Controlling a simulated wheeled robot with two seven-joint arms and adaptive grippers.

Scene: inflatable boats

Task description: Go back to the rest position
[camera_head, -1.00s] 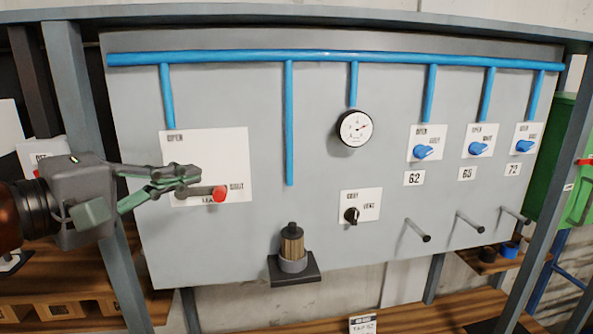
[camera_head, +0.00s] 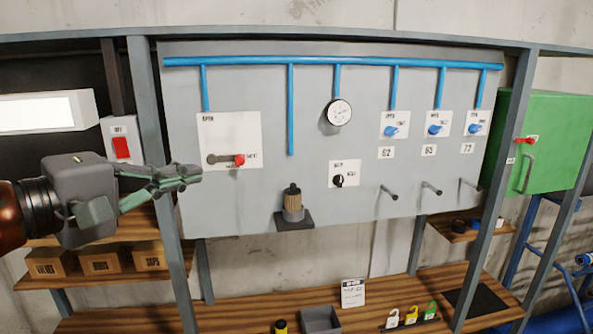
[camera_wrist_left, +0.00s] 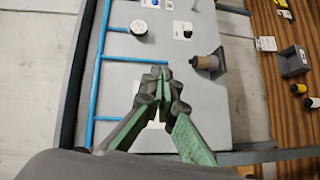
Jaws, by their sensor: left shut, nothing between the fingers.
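My left gripper (camera_head: 190,173) is shut and empty, with green-and-grey fingers. In the head view it is held in front of the left edge of the grey panel (camera_head: 270,200), to the lower left of the red-tipped lever (camera_head: 238,160) on its white plate. In the wrist view the fingertips (camera_wrist_left: 160,75) meet, with the panel (camera_wrist_left: 190,50) behind them. The fingers look apart from the lever. My right gripper is not in view.
A brass-and-grey fitting (camera_head: 293,203) stands on a small shelf below. A gauge (camera_head: 339,112) and several blue knobs are on the panel. A frame post (camera_head: 160,170) stands just behind the gripper. A green cabinet (camera_head: 540,140) is at right, a wooden bench (camera_head: 250,315) below.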

